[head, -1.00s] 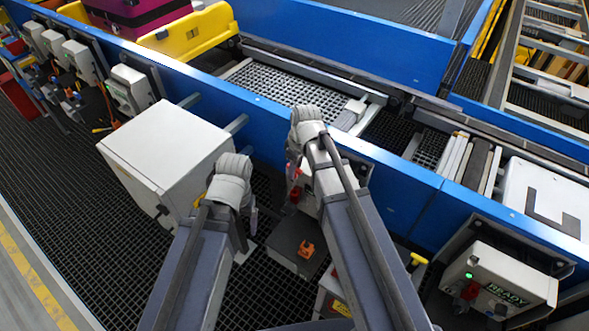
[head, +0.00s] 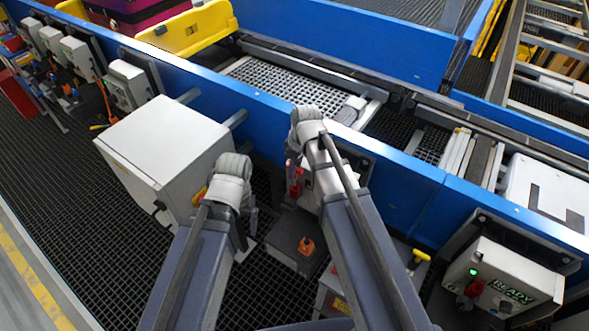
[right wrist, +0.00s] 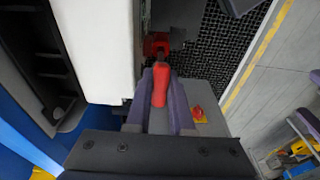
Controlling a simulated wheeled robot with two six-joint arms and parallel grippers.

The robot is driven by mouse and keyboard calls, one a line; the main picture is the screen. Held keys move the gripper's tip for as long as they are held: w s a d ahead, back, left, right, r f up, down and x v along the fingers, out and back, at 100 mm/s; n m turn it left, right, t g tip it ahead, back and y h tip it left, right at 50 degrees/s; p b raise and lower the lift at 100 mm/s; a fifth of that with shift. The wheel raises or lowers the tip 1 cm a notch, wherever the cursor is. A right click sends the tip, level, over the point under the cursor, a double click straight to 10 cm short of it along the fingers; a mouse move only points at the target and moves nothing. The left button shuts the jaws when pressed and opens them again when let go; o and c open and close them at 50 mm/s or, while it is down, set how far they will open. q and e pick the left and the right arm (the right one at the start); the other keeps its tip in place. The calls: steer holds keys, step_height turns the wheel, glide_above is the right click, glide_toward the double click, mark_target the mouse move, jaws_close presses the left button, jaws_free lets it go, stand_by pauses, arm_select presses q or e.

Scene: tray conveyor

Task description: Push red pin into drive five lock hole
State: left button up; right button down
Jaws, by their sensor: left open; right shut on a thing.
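The red pin (right wrist: 160,86) is held between the purple fingers of my right gripper (right wrist: 161,96) in the right wrist view. Its far end points at a red lock part (right wrist: 155,44) beside a white drive box (right wrist: 96,50). The pin end overlaps that part in the picture; I cannot tell whether it is in the hole. In the head view, my right gripper (head: 293,182) is in front of the drive box (head: 318,186) under the blue rail, mostly hidden by my arm. My left gripper (head: 247,222) is open, beside the large white cabinet.
The large white cabinet (head: 165,145) stands at the left. A grey box (head: 284,245) with an orange knob (head: 306,245) sits below my right arm. The blue rail (head: 400,175) runs behind.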

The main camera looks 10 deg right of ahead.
mark_target(294, 186)
steer(key=shift+f+b, duration=2.85)
stand_by(0.3)
steer(key=c, duration=0.7)
jaws_free()
steer(key=shift+c, duration=0.2)
steer(key=shift+o, duration=0.2)
steer(key=shift+r, duration=0.1)
steer(key=shift+r, duration=0.1)
steer(key=r+p, duration=0.5)
steer(key=s+r+p, duration=0.1)
steer(key=r+p, duration=0.1)
steer(key=p, duration=0.1)
steer(key=shift+d+r, duration=0.3)
steer(key=shift+d, duration=0.1)
steer(key=shift+f, duration=0.1)
